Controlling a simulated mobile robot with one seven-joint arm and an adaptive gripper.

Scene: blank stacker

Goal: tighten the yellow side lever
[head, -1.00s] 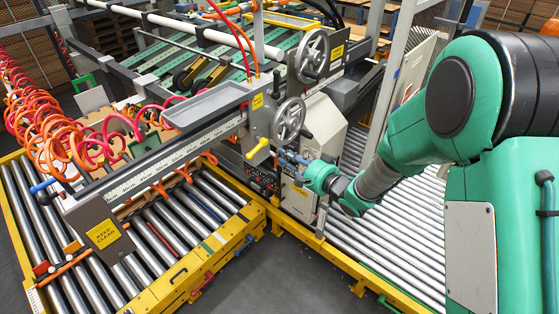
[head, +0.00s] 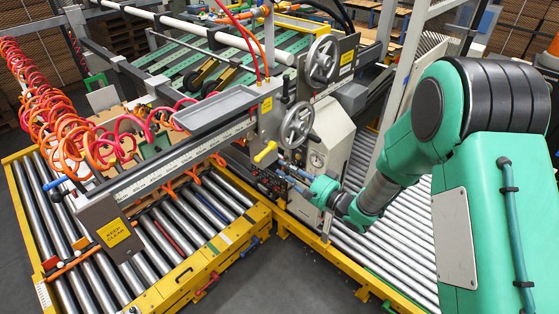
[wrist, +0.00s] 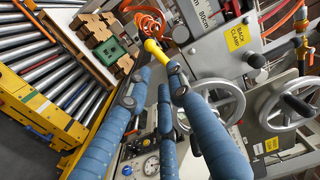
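The yellow side lever (head: 266,152) sticks out from the grey clamp block at the end of the ruled beam, below the lower handwheel. It also shows in the wrist view (wrist: 153,48), just beyond the fingertips. My gripper (head: 284,168) is close to the lever, at its lower right in the head view. In the wrist view its blue fingers (wrist: 155,84) are spread with visible gaps and nothing held between them. The right finger's tip overlaps the lever's near end in the picture; I cannot tell whether they touch.
The lower handwheel (head: 297,125) and upper handwheel (head: 323,60) stand close above my gripper. A grey cabinet with a gauge (head: 322,155) stands just behind it. The ruled beam (head: 160,167) runs left over the roller conveyor (head: 205,207). Orange coiled hoses (head: 75,128) hang at the left.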

